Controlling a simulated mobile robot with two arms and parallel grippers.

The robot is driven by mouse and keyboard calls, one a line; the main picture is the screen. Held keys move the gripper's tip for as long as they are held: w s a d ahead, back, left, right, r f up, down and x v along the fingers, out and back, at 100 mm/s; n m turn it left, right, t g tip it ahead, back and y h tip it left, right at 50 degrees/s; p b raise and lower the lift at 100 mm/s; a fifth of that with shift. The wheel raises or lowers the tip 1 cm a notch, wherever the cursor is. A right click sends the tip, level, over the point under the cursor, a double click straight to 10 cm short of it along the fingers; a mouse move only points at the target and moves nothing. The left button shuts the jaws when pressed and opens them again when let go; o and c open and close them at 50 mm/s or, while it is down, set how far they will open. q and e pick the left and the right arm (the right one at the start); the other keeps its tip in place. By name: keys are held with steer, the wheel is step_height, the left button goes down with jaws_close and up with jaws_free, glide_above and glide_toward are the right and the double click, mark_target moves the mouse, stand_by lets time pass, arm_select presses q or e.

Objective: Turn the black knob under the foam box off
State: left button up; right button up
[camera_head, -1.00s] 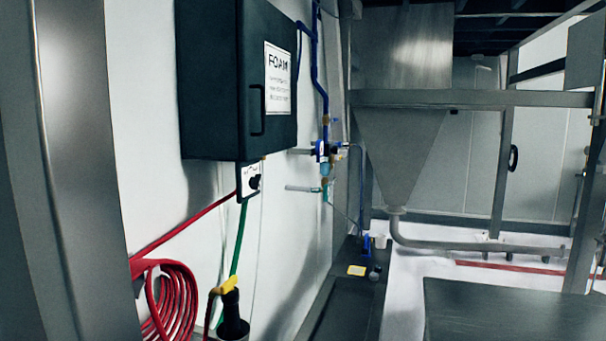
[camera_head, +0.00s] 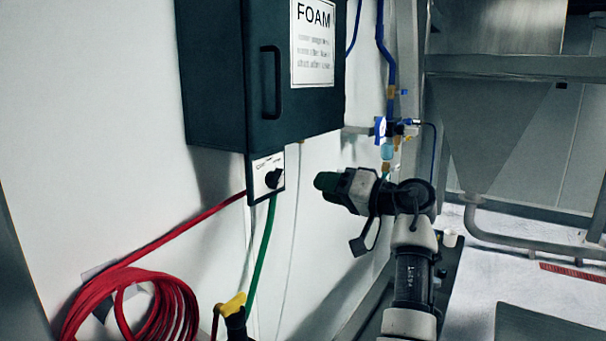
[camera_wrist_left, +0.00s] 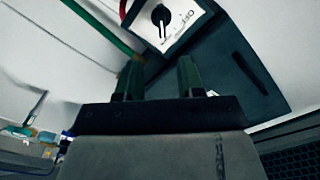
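The black knob (camera_head: 273,178) sits on a small white plate (camera_head: 262,187) under the dark foam box (camera_head: 222,75). In the left wrist view the knob (camera_wrist_left: 161,17) shows at the top, with "OFF" lettering on the plate beside it. My left gripper (camera_head: 325,182) is to the right of the knob in the head view, apart from it, with its green fingers toward the plate. In the wrist view the two fingers (camera_wrist_left: 160,78) stand apart with nothing between them, and the knob lies beyond their tips. My right gripper is not in view.
A coiled red hose (camera_head: 125,300) hangs at lower left. A green hose (camera_head: 262,255) runs down from below the knob plate. Blue pipes with a valve (camera_head: 381,129) are on the wall behind my arm. A metal hopper (camera_head: 495,120) stands at right.

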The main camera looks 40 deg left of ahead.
mark_target(280, 178)
arm_select(q)
steer(key=a+p, duration=0.1)
steer(key=a, duration=0.2)
steer(key=s+a+p, duration=0.1)
steer(key=a+p, duration=0.1)
steer(key=a, duration=0.1)
steer(key=a+p, duration=0.1)
steer(key=a, duration=0.2)
steer(key=shift+s+r, duration=0.15)
steer(key=shift+r, duration=0.05)
steer(key=shift+s+a+f+p, duration=0.15)
steer(key=shift+a+p, duration=0.25)
steer(key=shift+a, duration=0.25)
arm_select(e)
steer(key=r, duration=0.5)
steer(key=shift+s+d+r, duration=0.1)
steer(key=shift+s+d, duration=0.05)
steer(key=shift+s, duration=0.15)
arm_select(q)
steer(key=shift+c, duration=0.4)
jaws_close()
